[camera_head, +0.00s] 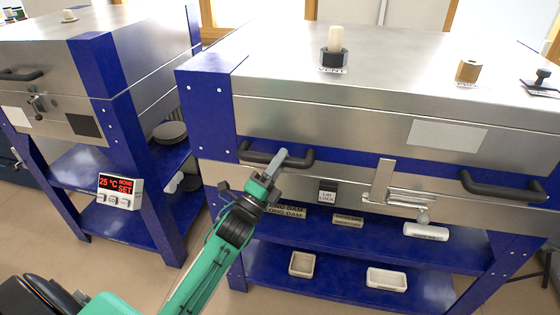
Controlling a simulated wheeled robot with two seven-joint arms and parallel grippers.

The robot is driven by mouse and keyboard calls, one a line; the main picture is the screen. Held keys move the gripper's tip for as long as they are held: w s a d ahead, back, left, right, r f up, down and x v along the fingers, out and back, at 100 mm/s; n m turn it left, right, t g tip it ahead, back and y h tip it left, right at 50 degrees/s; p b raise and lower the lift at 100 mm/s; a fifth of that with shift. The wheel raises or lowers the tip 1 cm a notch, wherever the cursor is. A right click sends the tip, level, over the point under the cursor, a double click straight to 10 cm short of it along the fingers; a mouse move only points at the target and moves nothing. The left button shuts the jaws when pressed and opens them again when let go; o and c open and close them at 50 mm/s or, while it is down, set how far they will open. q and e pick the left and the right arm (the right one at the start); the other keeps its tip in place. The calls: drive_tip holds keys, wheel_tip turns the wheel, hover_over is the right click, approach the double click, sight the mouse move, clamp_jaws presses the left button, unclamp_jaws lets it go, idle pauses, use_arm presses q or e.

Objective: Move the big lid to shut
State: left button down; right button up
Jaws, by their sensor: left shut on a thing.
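The big lid (330,108) is a wide steel slab with blue corners on the near kiln. My right gripper is not in view.
A steel latch (395,195) and a lid lock label (327,194) are on the kiln front. A vent plug (334,48) stands on top. Blue shelves below hold small trays (386,279). Another kiln (70,100) with a controller (119,190) stands left.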

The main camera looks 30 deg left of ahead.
use_arm(q)
drive_tip(key=c, duration=1.2)
unclamp_jaws()
drive_tip(key=shift+w+f, duration=0.15)
drive_tip(key=shift+f, duration=0.65)
drive_tip(key=shift+r, duration=0.15)
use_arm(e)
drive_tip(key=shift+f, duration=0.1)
use_arm(q)
drive_tip(key=shift+r, duration=0.1)
drive_tip(key=shift+a, duration=0.1)
drive_tip(key=b+v, duration=0.1)
drive_tip(key=v, duration=1.2)
drive_tip(key=shift+s, duration=0.4)
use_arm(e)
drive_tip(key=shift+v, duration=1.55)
use_arm(q)
drive_tip(key=shift+a, duration=0.1)
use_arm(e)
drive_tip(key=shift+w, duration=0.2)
